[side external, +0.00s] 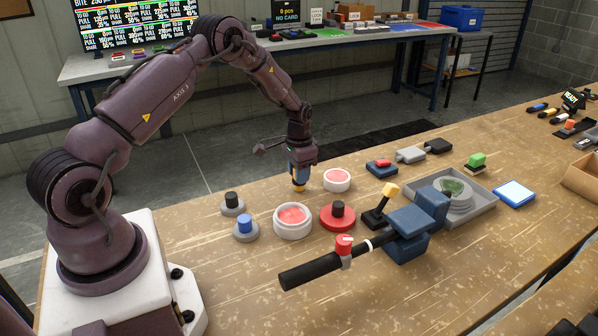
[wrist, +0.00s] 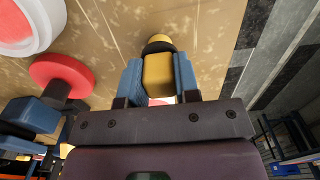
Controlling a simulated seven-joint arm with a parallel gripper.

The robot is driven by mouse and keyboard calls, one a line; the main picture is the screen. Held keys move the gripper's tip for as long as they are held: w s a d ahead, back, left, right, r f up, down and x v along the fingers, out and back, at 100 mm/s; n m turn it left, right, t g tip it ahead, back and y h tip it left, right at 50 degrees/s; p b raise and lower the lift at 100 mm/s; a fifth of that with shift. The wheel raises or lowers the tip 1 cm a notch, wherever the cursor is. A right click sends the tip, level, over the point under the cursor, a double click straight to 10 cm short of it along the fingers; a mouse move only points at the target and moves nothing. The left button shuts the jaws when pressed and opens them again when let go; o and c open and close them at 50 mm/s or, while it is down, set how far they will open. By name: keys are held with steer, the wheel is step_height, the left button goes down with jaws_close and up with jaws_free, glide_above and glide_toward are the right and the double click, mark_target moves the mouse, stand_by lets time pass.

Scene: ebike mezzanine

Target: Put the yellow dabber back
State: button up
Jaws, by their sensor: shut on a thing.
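My gripper (side external: 299,176) points down with its blue fingers shut on the yellow dabber, near the far edge of the wooden bench. The dabber's yellow end (side external: 298,187) shows just below the fingers; I cannot tell whether it touches the bench. In the wrist view, the yellow dabber (wrist: 158,74) sits between both fingers, with a dark band and a rounded yellow end beyond them. A black-topped piece (side external: 232,203) and a blue-topped piece (side external: 245,227) stand on grey round bases to the left. A red round base with a black knob (side external: 338,216) stands to the right.
Two white-rimmed pots with red insides stand close by, a larger one (side external: 293,221) and a smaller one (side external: 337,179). A clamp stand with a black handle (side external: 311,270) and a grey tray (side external: 481,213) lie further right.

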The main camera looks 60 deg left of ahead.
steer(key=o, duration=0.8)
steer(key=shift+f, duration=0.1)
steer(key=shift+o, duration=0.2)
step_height(320, 180, up, 12)
steer(key=r, duration=0.1)
steer(key=s+d+r+t, duration=0.1)
steer(key=s+d+r, duration=0.2)
steer(key=d+r, duration=0.3)
steer(key=s+d+r+t, duration=0.1)
steer(key=s+d+r, duration=0.1)
steer(key=d+r, duration=0.45)
steer(key=s+d+r+t, duration=0.1)
steer(key=s+d+r, duration=0.1)
steer(key=s, duration=0.4)
steer(key=s+d+r+t, duration=0.1)
steer(key=s+d+r, duration=0.1)
steer(key=s+d, duration=0.3)
steer(key=s+d+r+t, duration=0.1)
steer(key=s+d+r, duration=0.1)
steer(key=s, duration=0.6)
steer(key=shift+s+d+r+t, duration=0.2)
steer(key=shift+d+r+t, duration=0.1)
steer(key=shift+d, duration=0.45)
